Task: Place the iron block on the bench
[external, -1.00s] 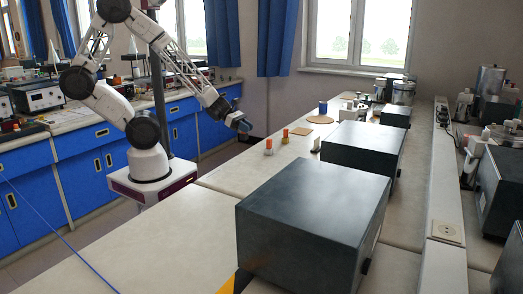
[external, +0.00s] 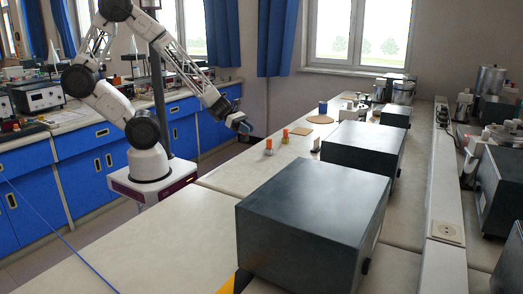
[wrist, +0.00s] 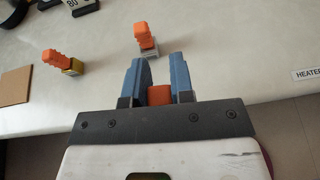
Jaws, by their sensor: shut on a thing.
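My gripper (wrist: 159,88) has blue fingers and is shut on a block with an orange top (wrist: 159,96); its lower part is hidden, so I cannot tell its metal. In the external view my gripper (external: 241,124) hangs by the left edge of the pale bench (external: 215,190), and the held block cannot be made out. The bench surface also shows in the wrist view (wrist: 220,45). Two other orange-topped blocks stand on it: one with a grey base (wrist: 148,46) ahead of my fingers, one with a yellow base (wrist: 69,65) to the left.
A brown square mat (wrist: 15,86) lies at the left in the wrist view. Dark boxes (external: 312,220) and (external: 362,150) stand along the bench's right side in the external view. A "HEATER" label (wrist: 307,75) is at the wrist view's right. Bare bench lies around the two standing blocks.

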